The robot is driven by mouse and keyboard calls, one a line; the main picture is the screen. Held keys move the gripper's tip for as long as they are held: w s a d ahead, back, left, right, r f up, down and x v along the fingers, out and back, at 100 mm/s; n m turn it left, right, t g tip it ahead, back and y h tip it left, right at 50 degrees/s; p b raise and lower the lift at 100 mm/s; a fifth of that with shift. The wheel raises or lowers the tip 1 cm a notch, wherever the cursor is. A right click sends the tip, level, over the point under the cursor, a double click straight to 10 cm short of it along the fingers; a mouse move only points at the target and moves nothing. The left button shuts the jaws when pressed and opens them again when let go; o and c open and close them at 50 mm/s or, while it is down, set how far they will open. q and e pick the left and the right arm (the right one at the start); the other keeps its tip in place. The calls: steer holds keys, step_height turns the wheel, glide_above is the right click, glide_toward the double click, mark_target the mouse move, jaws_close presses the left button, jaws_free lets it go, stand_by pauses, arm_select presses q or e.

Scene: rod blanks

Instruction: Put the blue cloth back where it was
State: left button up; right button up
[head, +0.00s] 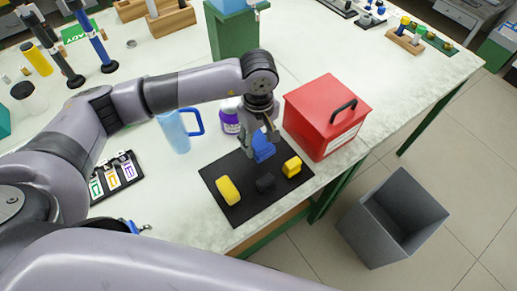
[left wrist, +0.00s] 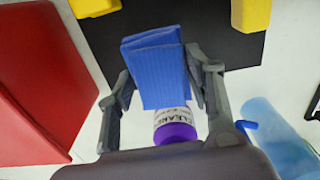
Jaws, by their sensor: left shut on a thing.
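The blue cloth (head: 263,147) is a folded, ribbed piece held in my left gripper (head: 261,133), over the far part of the black mat (head: 236,168). In the left wrist view, the cloth (left wrist: 157,66) sits between the two fingers of the left gripper (left wrist: 163,75), with the mat (left wrist: 225,38) behind it. I cannot tell whether the cloth's lower edge touches the mat. My right gripper is out of view.
A red box (head: 318,122) with a black handle stands right of the mat. A grey bin (head: 385,222) stands on the floor beyond the table's front edge.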

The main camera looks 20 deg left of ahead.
mark_target(258, 153)
arm_select(q)
step_height(258, 153, down, 3)
steer(key=shift+r, duration=0.2)
step_height(258, 153, down, 3)
steer(key=shift+f+p, duration=0.15)
steer(key=shift+p, duration=0.35)
steer(key=shift+f, duration=0.35)
steer(key=shift+f, duration=0.1)
steer(key=shift+f, duration=0.1)
steer(key=o, duration=1.1)
